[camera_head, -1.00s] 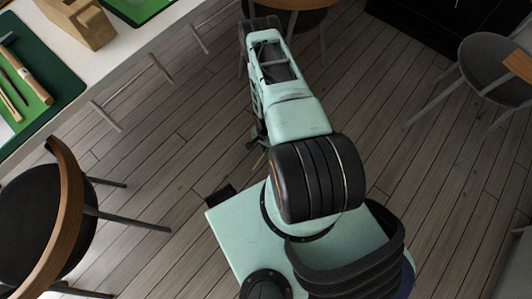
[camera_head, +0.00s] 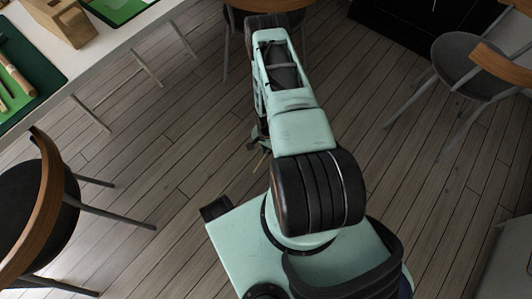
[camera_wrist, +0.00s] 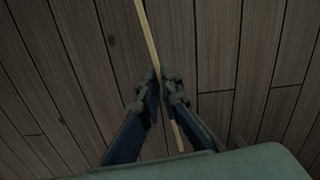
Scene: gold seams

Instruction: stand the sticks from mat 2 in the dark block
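In the wrist view my gripper (camera_wrist: 161,88) is shut on a thin pale stick (camera_wrist: 147,38), which passes between its fingertips above the floor. In the head view the gripper (camera_head: 256,142) is small and partly hidden by my arm, with a bit of the stick (camera_head: 261,162) showing below it. A green mat (camera_head: 52,78) with stick-like items (camera_head: 17,78) lies at the left edge, cut off by the frame. Another green mat (camera_head: 122,8) is at the top. I cannot tell which is mat 2. A tan wooden block (camera_head: 65,24) stands between them; no dark block is clear.
The white table (camera_head: 105,50) crosses the upper left. A dark chair (camera_head: 30,215) with a wooden back stands at lower left, another chair (camera_head: 465,65) at upper right. Wooden floor (camera_head: 150,160) between is open.

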